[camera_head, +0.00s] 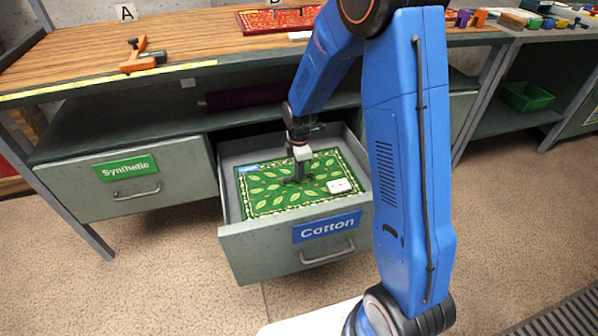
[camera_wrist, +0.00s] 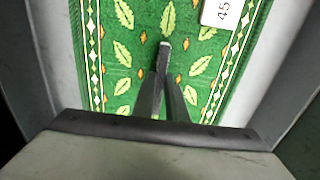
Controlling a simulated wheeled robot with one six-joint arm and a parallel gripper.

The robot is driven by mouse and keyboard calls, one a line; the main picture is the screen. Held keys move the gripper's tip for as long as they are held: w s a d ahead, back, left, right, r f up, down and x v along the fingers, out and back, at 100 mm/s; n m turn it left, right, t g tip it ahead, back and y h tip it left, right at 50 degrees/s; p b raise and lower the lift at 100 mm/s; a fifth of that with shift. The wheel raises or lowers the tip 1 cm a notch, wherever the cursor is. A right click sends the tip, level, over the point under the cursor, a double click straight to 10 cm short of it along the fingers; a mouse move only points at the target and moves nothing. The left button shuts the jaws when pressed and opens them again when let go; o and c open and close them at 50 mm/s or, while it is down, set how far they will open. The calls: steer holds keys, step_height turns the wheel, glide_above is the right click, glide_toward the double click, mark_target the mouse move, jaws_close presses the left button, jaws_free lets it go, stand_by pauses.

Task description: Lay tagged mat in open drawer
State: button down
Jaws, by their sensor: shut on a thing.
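A green mat (camera_head: 262,194) with a leaf pattern and a patterned border lies flat within the walls of the open drawer labelled Cotton (camera_head: 252,241). A white tag (camera_head: 340,186) is on its right part; in the wrist view the tag (camera_wrist: 222,12) reads 45. A small blue label shows at the mat's far left corner. My gripper (camera_head: 298,178) points down over the mat's middle, shut on the mat at a dark grip piece there. In the wrist view my gripper's fingertips (camera_wrist: 165,48) meet over the green mat (camera_wrist: 122,50). I cannot tell whether the mat touches the drawer floor.
A closed drawer labelled Synthetic (camera_head: 120,184) is at left. The worktop above holds an orange clamp (camera_head: 138,56), a red patterned mat (camera_head: 272,20) and a sign A (camera_head: 125,12). A green bin (camera_head: 526,96) sits on a shelf at right. The floor before the drawers is clear.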

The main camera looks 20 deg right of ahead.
steer(key=shift+f, duration=0.15)
steer(key=c, duration=1.8)
jaws_free()
steer(key=shift+o, duration=0.2)
step_height(320, 180, up, 13)
steer(key=s+d+r+m+t, duration=0.2)
steer(key=s+d+r+m, duration=0.2)
steer(key=s+r+m, duration=0.8)
steer(key=s+d+r+m+t, duration=0.1)
steer(key=s+m, duration=0.2)
steer(key=s, duration=0.7)
steer(key=s+d+r+m+t, duration=0.1)
steer(key=s+d+r+m, duration=0.1)
steer(key=s, duration=0.9)
steer(key=shift+s+m+t, duration=0.2)
steer(key=shift+m+t, duration=0.2)
steer(key=shift+m, duration=0.1)
steer(key=shift+r, duration=0.1)
